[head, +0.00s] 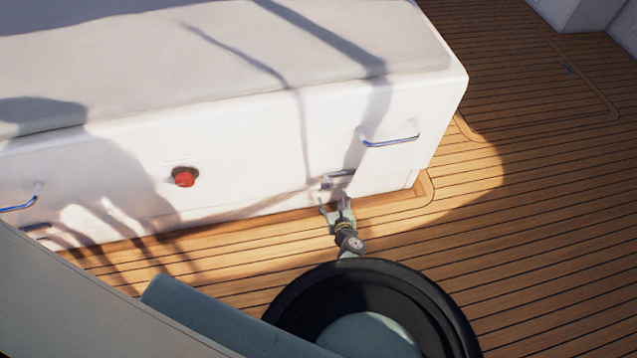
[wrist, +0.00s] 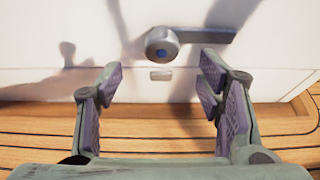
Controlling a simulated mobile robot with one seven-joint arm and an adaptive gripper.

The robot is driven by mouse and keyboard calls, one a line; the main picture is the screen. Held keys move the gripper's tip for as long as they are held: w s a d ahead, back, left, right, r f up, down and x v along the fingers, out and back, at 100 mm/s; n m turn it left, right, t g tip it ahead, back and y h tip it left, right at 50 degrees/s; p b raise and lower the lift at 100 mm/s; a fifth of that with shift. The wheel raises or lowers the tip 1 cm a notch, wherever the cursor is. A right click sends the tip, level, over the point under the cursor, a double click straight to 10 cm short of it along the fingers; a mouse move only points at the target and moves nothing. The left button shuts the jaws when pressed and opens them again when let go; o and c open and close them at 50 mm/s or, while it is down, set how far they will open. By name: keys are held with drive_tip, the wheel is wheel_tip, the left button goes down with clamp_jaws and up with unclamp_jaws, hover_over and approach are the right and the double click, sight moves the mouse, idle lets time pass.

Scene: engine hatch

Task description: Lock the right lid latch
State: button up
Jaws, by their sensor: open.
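The right lid latch (wrist: 190,38) is a grey metal lever on the white hatch front. In the wrist view its round pivot with a blue centre sits at the left, and its handle points right, about level. A small grey plate (wrist: 161,75) is on the panel just below the pivot. The latch also shows in the head view (head: 340,175), low on the box near its right end. My gripper (wrist: 162,82) is open and empty, its fingers spread left and right below the latch. The latch is beyond the fingertips, and I see no contact. The head view shows my gripper (head: 337,206) close in front of the box.
The white box (head: 250,135) has a grey cushioned top. A blue-silver handle (head: 391,141) is above and right of the latch. A red knob (head: 184,177) is at the middle of the front. Another handle (head: 20,203) is at the left. Wooden deck (head: 545,210) lies clear at right.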

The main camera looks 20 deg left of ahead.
sight(328, 186)
drive_tip(key=b+x, duration=0.5)
drive_tip(key=x, duration=0.4)
drive_tip(key=shift+d+f, duration=0.1)
drive_tip(key=shift+w+a+f+b, duration=0.1)
drive_tip(key=shift+w+a+b, duration=0.3)
drive_tip(key=shift+w+b, duration=0.2)
drive_tip(key=c, duration=1.2)
